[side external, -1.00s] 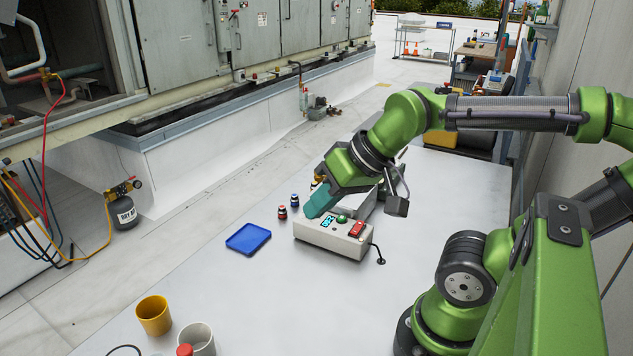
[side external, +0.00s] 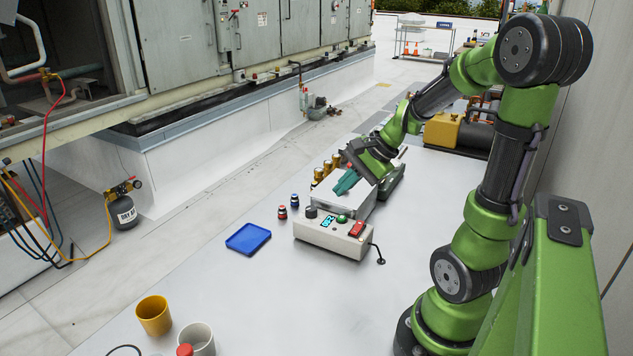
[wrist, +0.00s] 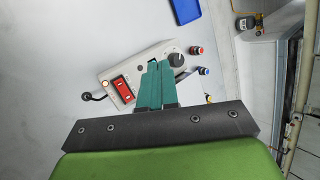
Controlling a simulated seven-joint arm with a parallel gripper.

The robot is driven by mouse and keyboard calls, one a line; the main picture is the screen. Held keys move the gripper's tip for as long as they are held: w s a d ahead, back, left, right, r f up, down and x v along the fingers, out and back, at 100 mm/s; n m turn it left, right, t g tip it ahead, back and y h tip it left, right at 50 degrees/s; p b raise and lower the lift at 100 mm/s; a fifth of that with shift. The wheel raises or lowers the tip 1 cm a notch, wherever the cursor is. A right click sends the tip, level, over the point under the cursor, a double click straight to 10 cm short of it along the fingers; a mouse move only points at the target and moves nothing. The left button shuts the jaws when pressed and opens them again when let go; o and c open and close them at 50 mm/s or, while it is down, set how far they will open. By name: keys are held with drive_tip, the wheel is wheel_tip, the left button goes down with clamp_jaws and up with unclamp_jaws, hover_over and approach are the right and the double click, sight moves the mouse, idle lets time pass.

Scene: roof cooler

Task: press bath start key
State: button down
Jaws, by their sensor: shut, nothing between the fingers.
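A pale control box (side external: 320,240) stands on the grey table. My gripper (side external: 343,188) has teal fingers, shut and empty. It is above the grey metal bath-like box (side external: 354,204) just behind the control box, apart from the button. The red switch (wrist: 123,90) and knob (wrist: 176,60) show on either side.
A blue tray (side external: 248,238) and small red-capped and blue-capped pieces (side external: 294,200) lie left of the box. Brass-coloured parts (side external: 326,170) stand behind. A yellow cup (side external: 153,315) and grey cup (side external: 198,340) are at the front. A black cable (side external: 379,255) leaves the box's right.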

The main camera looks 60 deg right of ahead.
sight(345, 218)
drive_tip(key=d+m, duration=0.1)
drive_tip(key=w+d+m+t, duration=0.1)
drive_tip(key=d+m, duration=0.1)
drive_tip(key=d+m+t, duration=0.1)
drive_tip(key=d+m, duration=0.1)
drive_tip(key=shift+w+d+r+h, duration=0.1)
drive_tip(key=shift+w+r+h, duration=0.1)
drive_tip(key=shift+w+h, duration=0.1)
drive_tip(key=shift+f, duration=0.15)
drive_tip(key=shift+f, duration=4.3)
drive_tip(key=shift+f, duration=0.4)
